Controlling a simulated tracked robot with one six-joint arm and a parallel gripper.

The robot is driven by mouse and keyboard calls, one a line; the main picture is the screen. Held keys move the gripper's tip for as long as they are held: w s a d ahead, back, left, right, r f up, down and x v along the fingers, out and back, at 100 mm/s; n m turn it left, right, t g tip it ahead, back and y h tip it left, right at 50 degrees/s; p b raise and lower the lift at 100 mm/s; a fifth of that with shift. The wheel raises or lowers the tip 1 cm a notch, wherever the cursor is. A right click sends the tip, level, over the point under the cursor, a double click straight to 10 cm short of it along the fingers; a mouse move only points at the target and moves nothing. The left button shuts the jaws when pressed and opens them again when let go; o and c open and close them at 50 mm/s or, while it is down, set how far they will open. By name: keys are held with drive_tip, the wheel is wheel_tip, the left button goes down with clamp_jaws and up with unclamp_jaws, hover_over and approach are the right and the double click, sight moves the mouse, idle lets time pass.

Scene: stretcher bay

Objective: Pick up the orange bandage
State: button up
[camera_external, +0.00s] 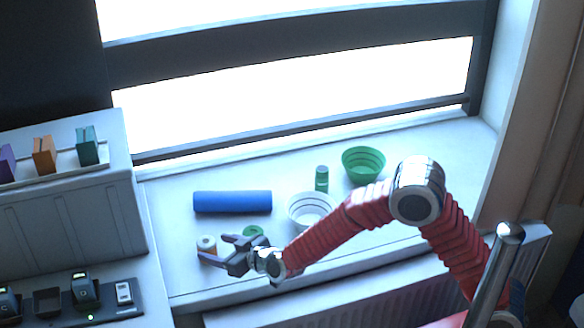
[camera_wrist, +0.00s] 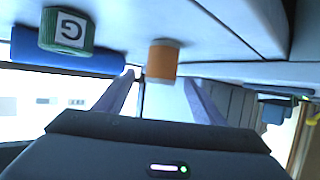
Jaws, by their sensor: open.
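The orange bandage (camera_external: 207,243) is a small roll with a pale top, standing on the white ledge at the left of the external view. In the wrist view the orange bandage (camera_wrist: 162,62) appears ahead of the fingers, near the middle between their tips. My gripper (camera_external: 212,249) is open, with its fingers pointing left at the bandage; the lower finger covers part of it. In the wrist view my gripper (camera_wrist: 159,84) shows nothing held. I cannot tell whether a finger touches the bandage.
A green roll (camera_external: 253,231) marked G in the wrist view (camera_wrist: 68,32) stands close by my gripper. A blue roll (camera_external: 232,202) lies behind. A white bowl (camera_external: 310,208), a green bottle (camera_external: 321,179) and a green bowl (camera_external: 363,164) stand to the right.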

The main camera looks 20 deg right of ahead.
sight(215, 246)
drive_tip(key=shift+x, duration=2.65)
drive_tip(key=shift+s, duration=0.1)
drive_tip(key=shift+c, duration=0.5)
drive_tip(key=c, duration=1)
drive_tip(key=shift+c, duration=0.2)
wheel_tip(215, 246, up, 10)
drive_tip(key=shift+f, duration=0.1)
